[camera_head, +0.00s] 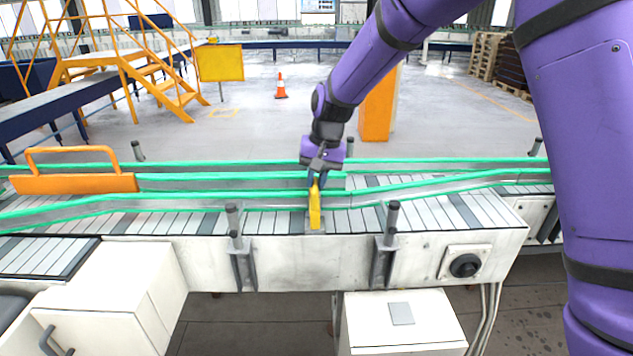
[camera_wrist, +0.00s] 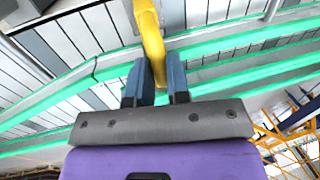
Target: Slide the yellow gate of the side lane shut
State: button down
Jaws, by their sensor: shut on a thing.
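The yellow gate (camera_head: 315,209) is a narrow upright piece at the front edge of the conveyor, by the side lane. My gripper (camera_head: 317,181) comes down from above and is shut on the top of the gate. In the wrist view the yellow gate (camera_wrist: 150,42) passes between the two blue-grey fingers of my gripper (camera_wrist: 156,82). The gripped part of the gate is partly hidden by the fingers.
Green-topped guide rails (camera_head: 440,186) run along the conveyor on both sides of my gripper. An orange handled barrier (camera_head: 75,183) stands on the left. Dark posts (camera_head: 391,222) rise at the front edge. A black knob (camera_head: 465,265) sits at the front right.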

jog(key=shift+w+r, duration=0.1)
jog(key=shift+w, duration=0.1)
jog(key=c, duration=1.1)
grip_release()
jog(key=shift+w, duration=0.1)
notch_tip(320, 180, up, 10)
jog(key=d, duration=0.2)
jog(key=shift+r, duration=0.25)
jog(key=shift+d, duration=0.1)
